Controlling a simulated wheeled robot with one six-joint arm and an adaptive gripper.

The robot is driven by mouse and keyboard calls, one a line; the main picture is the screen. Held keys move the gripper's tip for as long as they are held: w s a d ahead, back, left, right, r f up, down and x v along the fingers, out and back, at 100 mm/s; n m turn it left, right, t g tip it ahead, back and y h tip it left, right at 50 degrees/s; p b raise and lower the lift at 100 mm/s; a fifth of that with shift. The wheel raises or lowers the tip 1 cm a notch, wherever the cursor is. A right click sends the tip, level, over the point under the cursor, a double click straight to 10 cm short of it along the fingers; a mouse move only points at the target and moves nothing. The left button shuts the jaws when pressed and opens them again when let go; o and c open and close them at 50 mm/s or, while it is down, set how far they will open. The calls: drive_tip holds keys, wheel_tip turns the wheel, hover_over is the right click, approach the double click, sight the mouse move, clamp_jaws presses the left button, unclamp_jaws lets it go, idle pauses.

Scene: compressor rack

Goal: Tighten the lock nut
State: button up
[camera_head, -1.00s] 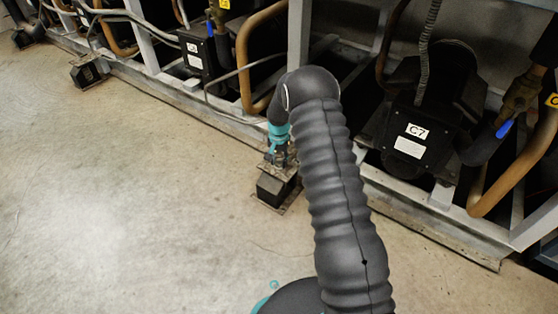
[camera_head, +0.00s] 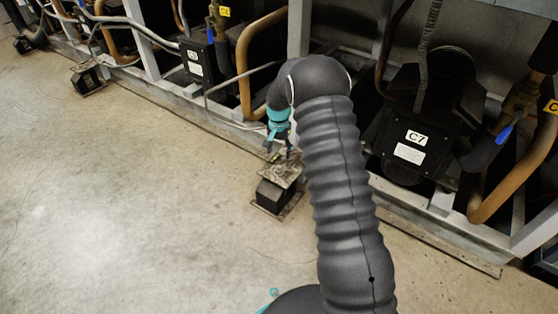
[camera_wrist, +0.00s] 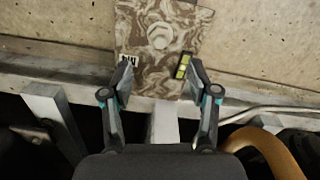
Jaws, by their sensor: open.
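The lock nut (camera_wrist: 160,35) is a pale, worn nut on a rusty, stained mount plate (camera_wrist: 205,30) in the wrist view. In the head view the mount plate (camera_head: 284,171) tops a black block mount (camera_head: 271,195) on the floor, and the nut is too small to make out. My gripper (camera_wrist: 158,70) is open and empty in the wrist view, its two fingers apart below the nut in the picture and not touching it. In the head view my gripper (camera_head: 279,150) hangs above the mount plate, partly hidden by my arm.
A small yellow-green level vial (camera_wrist: 183,66) sits at the plate's right side. The grey rack rail (camera_head: 235,132) runs behind the mount. A black C7 compressor (camera_head: 415,135) and copper pipes stand in the rack.

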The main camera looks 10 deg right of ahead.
wheel_tip(320, 180, up, 3)
drive_tip(key=shift+r, duration=0.2)
idle(0.5)
drive_tip(key=s+f+n+g, duration=0.1)
drive_tip(key=s+n, duration=0.2)
drive_tip(key=s, duration=0.4)
drive_tip(key=s+d+r+n+t+p, duration=0.1)
drive_tip(key=s+r+n+t+p, duration=0.2)
drive_tip(key=s+r, duration=3.1)
wheel_tip(320, 180, up, 3)
drive_tip(key=t+p, duration=0.3)
drive_tip(key=p, duration=0.2)
drive_tip(key=shift+s+d+t+p, duration=0.25)
drive_tip(key=shift+s+t+p, duration=0.05)
drive_tip(key=shift+s+p, duration=0.1)
